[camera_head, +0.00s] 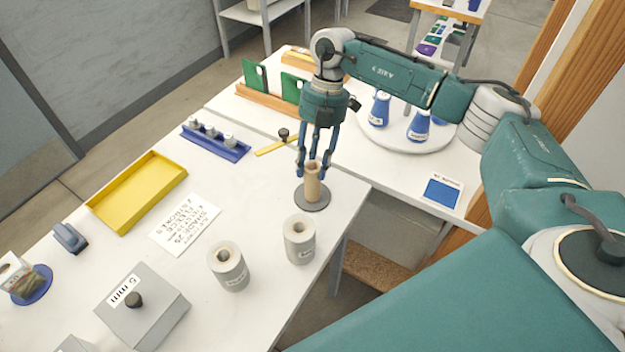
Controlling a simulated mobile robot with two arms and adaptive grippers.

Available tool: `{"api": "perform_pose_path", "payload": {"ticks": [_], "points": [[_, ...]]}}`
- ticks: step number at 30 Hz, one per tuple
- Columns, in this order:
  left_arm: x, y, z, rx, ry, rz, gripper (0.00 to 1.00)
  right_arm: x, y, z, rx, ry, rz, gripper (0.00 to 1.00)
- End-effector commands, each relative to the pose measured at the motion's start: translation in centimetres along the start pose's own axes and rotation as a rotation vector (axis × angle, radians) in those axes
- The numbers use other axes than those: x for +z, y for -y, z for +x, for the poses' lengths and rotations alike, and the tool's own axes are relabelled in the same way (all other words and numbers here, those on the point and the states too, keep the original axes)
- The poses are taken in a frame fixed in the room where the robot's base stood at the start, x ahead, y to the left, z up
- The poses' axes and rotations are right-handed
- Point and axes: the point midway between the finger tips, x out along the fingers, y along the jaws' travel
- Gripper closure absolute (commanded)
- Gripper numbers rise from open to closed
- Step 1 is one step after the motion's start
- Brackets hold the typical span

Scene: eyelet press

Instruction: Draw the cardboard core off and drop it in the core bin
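The cardboard core (312,187) is a brown tube standing upright on a round dark grey base (314,203) near the table's right edge. My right gripper (312,174) points down over it, with its fingertips on both sides of the tube's upper end. The fingers are very close to the tube, and I cannot tell whether they press on it. No bin that I can identify as the core bin shows. My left gripper is out of view.
Two grey rolls (228,267) (299,239) stand in front of the base. A yellow tray (137,192), a printed sheet (186,224) and a blue rack (216,143) lie to the left. A round white turntable (398,142) with blue bottles is behind on the right.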

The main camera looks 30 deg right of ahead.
Motion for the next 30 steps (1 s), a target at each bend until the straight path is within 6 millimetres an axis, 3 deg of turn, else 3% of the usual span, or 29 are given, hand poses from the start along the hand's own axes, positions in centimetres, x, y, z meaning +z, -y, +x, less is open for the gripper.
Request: {"api": "perform_pose_path", "payload": {"ticks": [30], "points": [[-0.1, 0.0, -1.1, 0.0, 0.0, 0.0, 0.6, -0.6, 0.1, -0.9, -0.006, -0.008, -0.004, 0.95]]}}
